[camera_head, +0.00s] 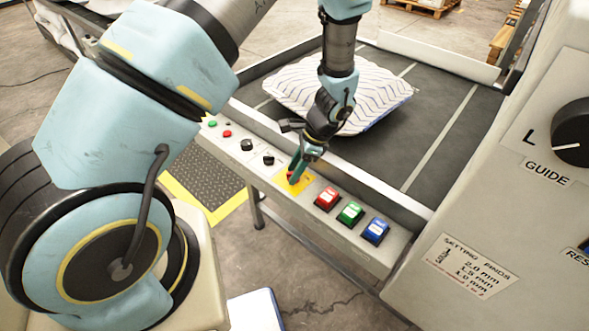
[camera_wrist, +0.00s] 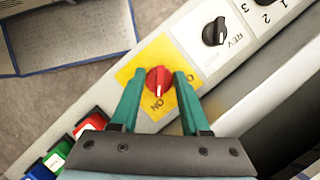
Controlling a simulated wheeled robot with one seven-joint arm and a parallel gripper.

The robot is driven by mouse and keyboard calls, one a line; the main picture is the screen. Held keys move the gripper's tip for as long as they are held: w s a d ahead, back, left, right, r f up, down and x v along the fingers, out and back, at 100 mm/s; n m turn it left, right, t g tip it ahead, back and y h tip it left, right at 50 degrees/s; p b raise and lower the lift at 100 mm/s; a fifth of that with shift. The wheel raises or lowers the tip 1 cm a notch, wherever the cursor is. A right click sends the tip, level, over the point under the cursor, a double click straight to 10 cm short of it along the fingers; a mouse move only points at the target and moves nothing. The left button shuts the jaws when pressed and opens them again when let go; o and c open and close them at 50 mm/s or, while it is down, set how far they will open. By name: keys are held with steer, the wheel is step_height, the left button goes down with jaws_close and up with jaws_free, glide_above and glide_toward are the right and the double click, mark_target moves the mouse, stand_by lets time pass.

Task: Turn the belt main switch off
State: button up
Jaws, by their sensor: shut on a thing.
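The belt main switch is a red rotary knob (camera_wrist: 159,80) on a yellow plate (camera_wrist: 187,104) in the wrist view. Its white mark points down in that view, toward the word ON. In the head view the yellow plate (camera_head: 281,183) is on the sloping control panel, and the knob is mostly hidden by the fingers. My gripper (camera_wrist: 159,76) has its two green fingers on either side of the knob, shut on it. In the head view my gripper (camera_head: 293,176) reaches down to the plate from above.
Red (camera_head: 327,198), green (camera_head: 350,213) and blue (camera_head: 376,230) buttons are right of the switch. Black knobs (camera_head: 268,159) are to its left. A striped pillow (camera_head: 370,85) lies on the dark belt (camera_head: 440,110) behind. A large dial (camera_head: 572,133) is on the right cabinet.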

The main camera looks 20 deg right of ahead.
jaws_close()
steer(key=n+g, duration=0.1)
steer(key=n, duration=0.2)
steer(key=n+g+b, duration=0.1)
steer(key=n, duration=0.2)
steer(key=shift+w+n, duration=0.1)
steer(key=shift+n, duration=0.2)
steer(key=n+g+h, duration=0.1)
steer(key=n+g, duration=0.1)
steer(key=n, duration=0.3)
steer(key=n+h, duration=0.1)
steer(key=n, duration=0.2)
steer(key=n+g+h+b, duration=0.1)
steer(key=n, duration=0.2)
steer(key=shift+n, duration=0.3)
steer(key=shift+w, duration=0.1)
stand_by(0.4)
steer(key=o, duration=0.7)
jaws_free()
